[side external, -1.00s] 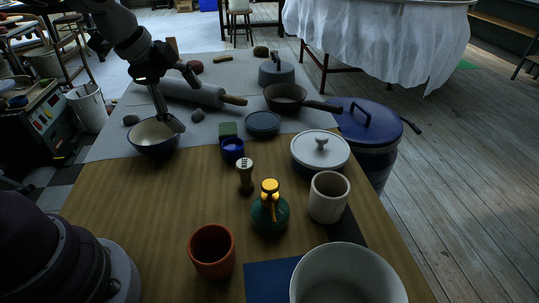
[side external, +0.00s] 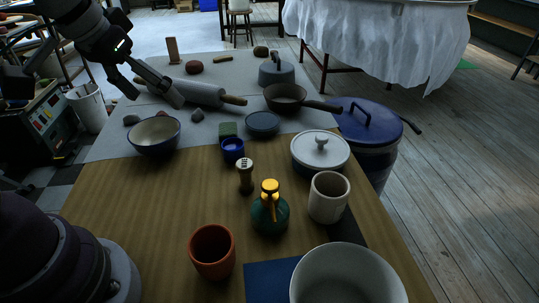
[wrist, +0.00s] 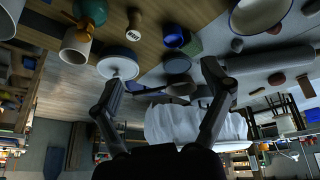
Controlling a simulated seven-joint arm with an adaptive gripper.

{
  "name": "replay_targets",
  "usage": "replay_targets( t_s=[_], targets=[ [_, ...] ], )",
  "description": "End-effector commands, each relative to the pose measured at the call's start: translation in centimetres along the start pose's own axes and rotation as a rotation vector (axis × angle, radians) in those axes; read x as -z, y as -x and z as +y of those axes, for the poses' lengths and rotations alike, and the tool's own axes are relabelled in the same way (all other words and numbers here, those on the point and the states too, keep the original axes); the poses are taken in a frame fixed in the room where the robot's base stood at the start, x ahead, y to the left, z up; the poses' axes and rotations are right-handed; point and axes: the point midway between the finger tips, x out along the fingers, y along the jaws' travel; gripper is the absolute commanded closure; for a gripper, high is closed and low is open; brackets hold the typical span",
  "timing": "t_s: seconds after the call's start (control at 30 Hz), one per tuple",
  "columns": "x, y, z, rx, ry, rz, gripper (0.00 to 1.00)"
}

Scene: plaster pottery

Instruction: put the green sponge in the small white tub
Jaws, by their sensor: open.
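The green sponge (side external: 228,129) lies on the grey cloth in the side view, just behind a small blue cup (side external: 232,149). In the wrist view the sponge (wrist: 192,47) is beside that cup. A white tub (side external: 348,280) stands at the near right of the table, cut off by the frame's bottom edge; its inside looks empty where it shows. My gripper (side external: 155,93) is open and empty, raised at the upper left, behind the bowl and apart from the sponge. Its spread fingers (wrist: 163,75) show in the wrist view with nothing held.
A white-lined bowl (side external: 154,136) is left of the sponge. A rolling pin (side external: 200,93), a pan (side external: 286,96) and a blue dish (side external: 262,123) lie behind. A lidded pot (side external: 320,152), teal bottle (side external: 270,212), cream cup (side external: 328,196) and terracotta cup (side external: 212,250) stand nearer the tub.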

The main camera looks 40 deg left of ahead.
Motion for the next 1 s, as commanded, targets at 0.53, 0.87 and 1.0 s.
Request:
replay_targets(
  t_s=[0.53,0.87,1.0],
  targets=[
    [9.9,-16.2,-1.2,0.294,0.5,-0.024,0.21],
    [9.4,-21.4,-2.7,0.3,0.507,-0.022,0.21],
    [9.3,-23.8,-3.8,0.302,0.507,-0.023,0.21]
  ],
)
